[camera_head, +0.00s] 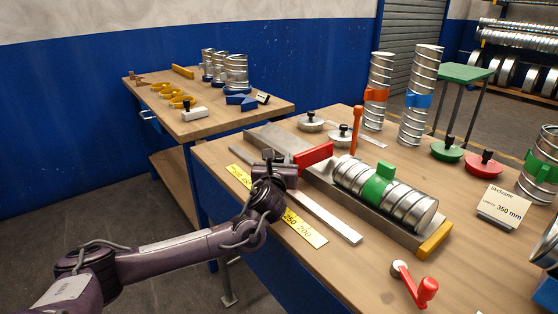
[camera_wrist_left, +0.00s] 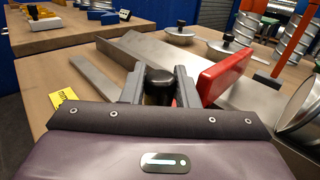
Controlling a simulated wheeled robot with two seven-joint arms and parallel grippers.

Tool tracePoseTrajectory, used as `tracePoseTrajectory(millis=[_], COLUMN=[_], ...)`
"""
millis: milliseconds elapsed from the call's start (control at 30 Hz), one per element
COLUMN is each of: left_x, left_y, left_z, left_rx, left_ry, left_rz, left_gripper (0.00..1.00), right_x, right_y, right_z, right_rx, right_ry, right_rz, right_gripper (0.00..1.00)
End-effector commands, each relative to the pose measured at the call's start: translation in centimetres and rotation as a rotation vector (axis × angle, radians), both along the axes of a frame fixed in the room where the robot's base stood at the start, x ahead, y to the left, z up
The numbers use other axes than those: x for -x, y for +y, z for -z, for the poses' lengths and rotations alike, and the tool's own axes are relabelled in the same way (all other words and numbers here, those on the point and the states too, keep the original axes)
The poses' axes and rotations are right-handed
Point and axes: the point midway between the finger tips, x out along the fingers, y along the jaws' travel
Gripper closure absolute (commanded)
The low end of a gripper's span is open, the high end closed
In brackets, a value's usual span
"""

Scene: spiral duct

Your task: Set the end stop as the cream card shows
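The red end stop (camera_head: 313,155) stands on the long grey metal rail (camera_head: 268,143), left of a silver spiral duct with a green clamp (camera_head: 376,187). It is also in the wrist view (camera_wrist_left: 222,78). My left gripper (camera_head: 270,170) is at the stop's near side. In the wrist view its fingers (camera_wrist_left: 160,80) lie on both sides of a black knob (camera_wrist_left: 160,90) and appear closed on it. The cream card (camera_head: 497,204) at the right reads 350 mm. A yellow scale (camera_head: 300,229) runs along the table's near edge, partly hidden by my arm. My right gripper is out of view.
A red-handled crank (camera_head: 416,285) lies near the front. Upright ducts (camera_head: 414,95), weighted discs (camera_head: 446,151) and an orange post (camera_head: 356,130) stand behind the rail. A second table (camera_head: 215,125) with parts is at the back left.

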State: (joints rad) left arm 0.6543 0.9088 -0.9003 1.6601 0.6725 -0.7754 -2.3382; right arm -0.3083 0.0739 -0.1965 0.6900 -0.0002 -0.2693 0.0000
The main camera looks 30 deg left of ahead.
Motion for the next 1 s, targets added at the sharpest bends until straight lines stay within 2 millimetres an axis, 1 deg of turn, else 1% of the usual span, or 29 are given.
tracePoseTrajectory(millis=[167, 367, 467, 567, 600, 700, 800, 900, 1000], left_x=[0.0, 0.3, 1.3, 2.9, 3.6, 5.1, 6.3, 7.0, 7.3], left_y=[0.0, -0.1, -0.5, -1.2, -1.5, -2.1, -2.6, -2.9, -2.9], left_z=[0.0, 0.0, 0.1, 0.2, 0.2, 0.2, 0.1, 0.1, 0.0], left_rx=[0.001, 0.0, -0.001, 0.0, 0.001, 0.001, 0.001, 0.001, 0.0], left_ry=[0.0, 0.0, -0.001, 0.001, -0.001, 0.001, -0.002, -0.001, 0.0], left_rz=[0.0, 0.0, 0.001, 0.002, 0.003, 0.002, 0.001, 0.001, 0.0], left_gripper=[0.66, 0.66, 0.66, 0.66, 0.66, 0.66, 0.66, 0.66, 0.66], right_x=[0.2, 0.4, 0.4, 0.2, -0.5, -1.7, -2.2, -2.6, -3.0], right_y=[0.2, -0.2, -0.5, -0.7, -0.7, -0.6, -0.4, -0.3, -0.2], right_z=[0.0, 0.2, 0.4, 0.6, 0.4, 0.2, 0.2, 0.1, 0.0], right_rx=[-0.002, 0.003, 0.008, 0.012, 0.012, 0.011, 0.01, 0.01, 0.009], right_ry=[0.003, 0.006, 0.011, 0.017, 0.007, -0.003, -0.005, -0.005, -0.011], right_rz=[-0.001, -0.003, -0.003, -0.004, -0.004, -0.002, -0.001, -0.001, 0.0], right_gripper=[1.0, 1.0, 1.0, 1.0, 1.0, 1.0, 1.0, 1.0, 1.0])
